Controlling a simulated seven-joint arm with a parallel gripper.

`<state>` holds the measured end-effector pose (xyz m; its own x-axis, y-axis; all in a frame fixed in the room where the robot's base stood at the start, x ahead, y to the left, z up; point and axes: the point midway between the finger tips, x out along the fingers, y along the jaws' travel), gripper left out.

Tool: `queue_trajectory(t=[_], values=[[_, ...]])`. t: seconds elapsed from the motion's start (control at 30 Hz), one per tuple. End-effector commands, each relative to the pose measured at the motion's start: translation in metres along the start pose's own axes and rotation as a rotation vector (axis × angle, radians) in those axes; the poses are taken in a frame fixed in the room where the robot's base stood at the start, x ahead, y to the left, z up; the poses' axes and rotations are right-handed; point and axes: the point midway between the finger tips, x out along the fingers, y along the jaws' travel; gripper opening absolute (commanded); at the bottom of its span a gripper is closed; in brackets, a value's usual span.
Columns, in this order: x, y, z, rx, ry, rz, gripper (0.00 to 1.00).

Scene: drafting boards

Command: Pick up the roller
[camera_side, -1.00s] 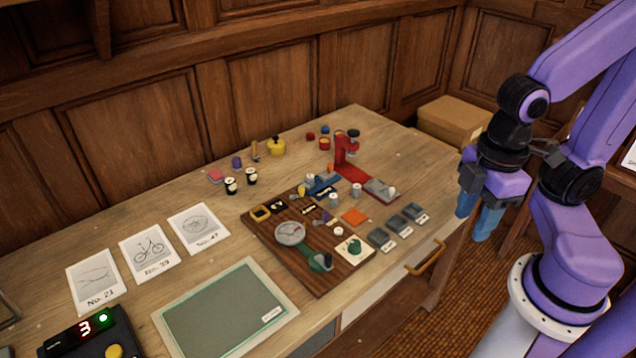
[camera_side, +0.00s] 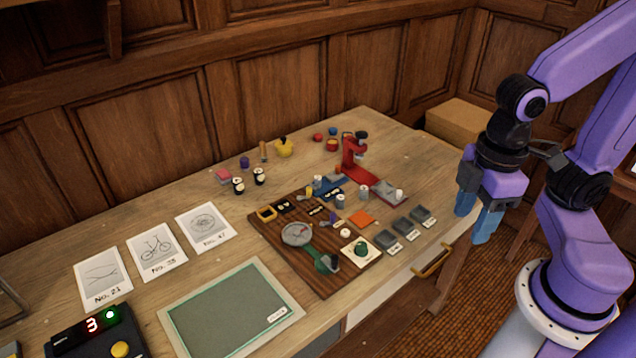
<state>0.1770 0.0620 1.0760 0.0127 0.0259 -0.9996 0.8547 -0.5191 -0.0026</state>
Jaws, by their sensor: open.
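My gripper (camera_side: 477,216) hangs at the right, past the table's right edge, with its two blue fingers apart and nothing between them. It is well away from the objects on the table. I cannot tell for certain which small item is the roller. One candidate is a small upright tool with a tan handle (camera_side: 264,151) at the back of the table, left of a yellow pot-like item (camera_side: 284,147).
Cards (camera_side: 157,250), a green mat (camera_side: 232,310) and a display box (camera_side: 95,335) occupy the left.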

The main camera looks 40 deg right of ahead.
Motion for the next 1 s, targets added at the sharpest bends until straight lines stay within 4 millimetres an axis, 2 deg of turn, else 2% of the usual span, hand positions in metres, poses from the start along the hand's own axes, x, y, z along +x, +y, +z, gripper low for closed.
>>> queue_trajectory(t=[0.27, 0.5, 0.8, 1.0], values=[[-0.014, 0.048, -0.081, 0.396, -0.004, 0.006, 0.53], [-0.018, 0.108, -0.145, 0.774, -0.008, 0.011, 0.53], [-0.011, 0.199, -0.201, 1.244, -0.011, 0.018, 0.53], [0.001, 0.265, -0.219, 1.559, -0.013, 0.023, 0.53]])
